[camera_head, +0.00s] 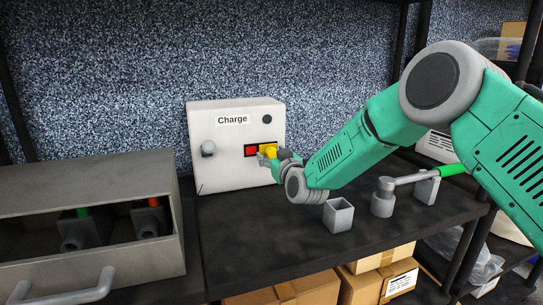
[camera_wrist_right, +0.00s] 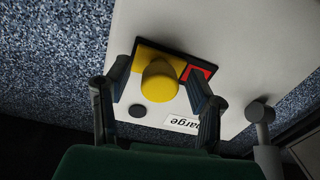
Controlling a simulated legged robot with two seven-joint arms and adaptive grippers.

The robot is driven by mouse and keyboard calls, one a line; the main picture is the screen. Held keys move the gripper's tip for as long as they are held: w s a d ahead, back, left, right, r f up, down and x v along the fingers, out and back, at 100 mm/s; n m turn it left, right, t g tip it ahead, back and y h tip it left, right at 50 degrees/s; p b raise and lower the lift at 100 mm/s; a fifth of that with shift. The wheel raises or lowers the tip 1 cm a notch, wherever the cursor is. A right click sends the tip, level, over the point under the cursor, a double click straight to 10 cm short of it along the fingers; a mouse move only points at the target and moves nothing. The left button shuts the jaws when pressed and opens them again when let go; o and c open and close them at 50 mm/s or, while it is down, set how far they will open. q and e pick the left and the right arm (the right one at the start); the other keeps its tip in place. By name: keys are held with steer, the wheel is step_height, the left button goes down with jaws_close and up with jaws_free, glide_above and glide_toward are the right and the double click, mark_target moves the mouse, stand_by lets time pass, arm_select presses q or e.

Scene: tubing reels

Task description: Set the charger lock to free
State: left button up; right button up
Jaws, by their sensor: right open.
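The charger (camera_head: 215,172) is a pale box labelled "Charge" standing on the dark shelf. Its lock has a yellow knob (camera_head: 268,151) on a dark plate, with a red patch (camera_head: 251,150) showing to its left in the head view. My right gripper (camera_head: 272,154) is at the lock, partly covering it. In the right wrist view the yellow knob (camera_wrist_right: 160,82) lies between the spread fingers of the right gripper (camera_wrist_right: 158,92), and the red patch (camera_wrist_right: 198,72) shows behind one finger. I cannot tell whether a finger touches the knob. My left gripper is out of view.
A grey case (camera_head: 95,185) with a handle stands at the left. An open grey holder (camera_head: 339,215) and a green-handled tool (camera_head: 410,179) are on the shelf below my right arm. Cardboard boxes (camera_head: 285,290) lie beneath.

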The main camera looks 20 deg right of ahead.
mark_target(252, 150)
steer(key=shift+d, duration=0.2)
steer(key=shift+c, duration=0.4)
steer(key=c, duration=0.7)
steer(key=shift+a, duration=0.1)
jaws_close()
steer(key=shift+a+r, duration=0.1)
steer(key=shift+a, duration=0.45)
steer(key=a, duration=0.3)
steer(key=shift+s+a, duration=0.1)
steer(key=shift+a, duration=0.15)
steer(key=o, duration=0.8)
jaws_free()
steer(key=shift+a, duration=0.1)
